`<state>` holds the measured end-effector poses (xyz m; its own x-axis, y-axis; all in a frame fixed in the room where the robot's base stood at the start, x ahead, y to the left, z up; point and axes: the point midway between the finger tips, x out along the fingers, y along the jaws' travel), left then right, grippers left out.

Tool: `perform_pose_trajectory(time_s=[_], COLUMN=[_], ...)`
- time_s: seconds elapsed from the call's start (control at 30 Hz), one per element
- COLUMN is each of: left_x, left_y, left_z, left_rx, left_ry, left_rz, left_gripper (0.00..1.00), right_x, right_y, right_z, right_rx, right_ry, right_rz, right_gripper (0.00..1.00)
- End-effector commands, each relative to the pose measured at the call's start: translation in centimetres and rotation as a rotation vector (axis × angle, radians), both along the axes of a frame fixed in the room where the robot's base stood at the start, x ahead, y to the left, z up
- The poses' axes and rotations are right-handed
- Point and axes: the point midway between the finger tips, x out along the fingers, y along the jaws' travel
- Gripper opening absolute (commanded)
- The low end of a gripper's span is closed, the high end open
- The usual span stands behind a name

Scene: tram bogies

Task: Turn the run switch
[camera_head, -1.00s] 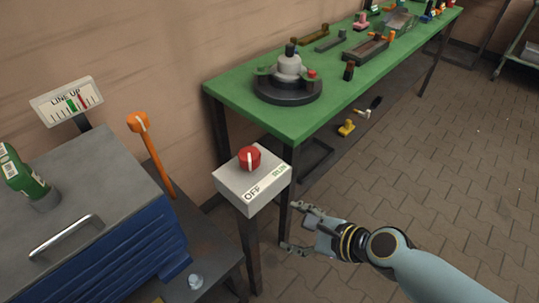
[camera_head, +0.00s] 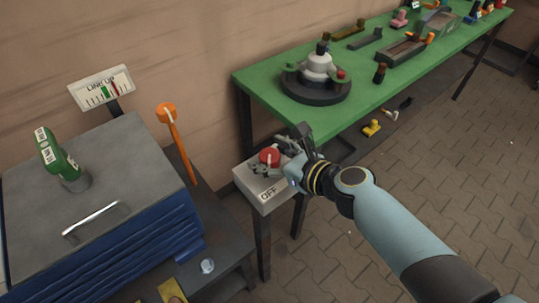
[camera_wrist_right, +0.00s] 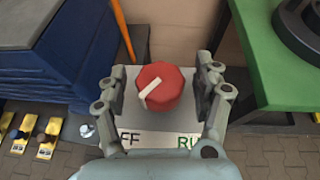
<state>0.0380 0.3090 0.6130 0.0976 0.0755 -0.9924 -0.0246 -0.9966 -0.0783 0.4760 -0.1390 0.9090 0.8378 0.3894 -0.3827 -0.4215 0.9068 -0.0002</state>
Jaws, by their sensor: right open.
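The run switch is a red knob (camera_head: 269,157) with a white pointer line, on a pale grey box (camera_head: 265,190) on a post. In the right wrist view the knob (camera_wrist_right: 160,86) sits between the open fingers of my right gripper (camera_wrist_right: 164,76), with a gap visible on each side. Its pointer slants to the lower left, the OFF side; the green RUN label is at the lower right, and both labels are partly covered. In the head view my right gripper (camera_head: 280,152) straddles the knob and hides part of the box. My left gripper is not in view.
An orange lever (camera_head: 176,140) and a blue cabinet with a grey top (camera_head: 110,165) stand left of the box. A gauge marked LINE UP (camera_head: 102,87) is behind. A green bench (camera_head: 270,95) holding several parts lies behind the gripper. The floor at right is clear.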

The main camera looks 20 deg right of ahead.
Motion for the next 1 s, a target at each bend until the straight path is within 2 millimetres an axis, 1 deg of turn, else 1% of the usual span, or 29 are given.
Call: perform_pose_trajectory(time_s=[0.3, 0.73, 1.0], left_x=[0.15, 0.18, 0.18], left_y=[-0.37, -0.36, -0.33], left_z=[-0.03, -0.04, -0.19], left_rx=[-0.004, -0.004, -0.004], left_ry=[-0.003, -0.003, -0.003], left_rz=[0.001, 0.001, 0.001], left_gripper=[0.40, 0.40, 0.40], right_x=[0.27, 0.24, 0.25], right_y=[0.13, 0.12, 0.06], right_z=[-0.09, -0.10, -0.15], right_rx=[0.000, 0.000, -0.001], right_ry=[0.000, 0.000, 0.001], right_rz=[0.000, 0.000, 0.027], right_gripper=[0.68, 0.11, 0.11])
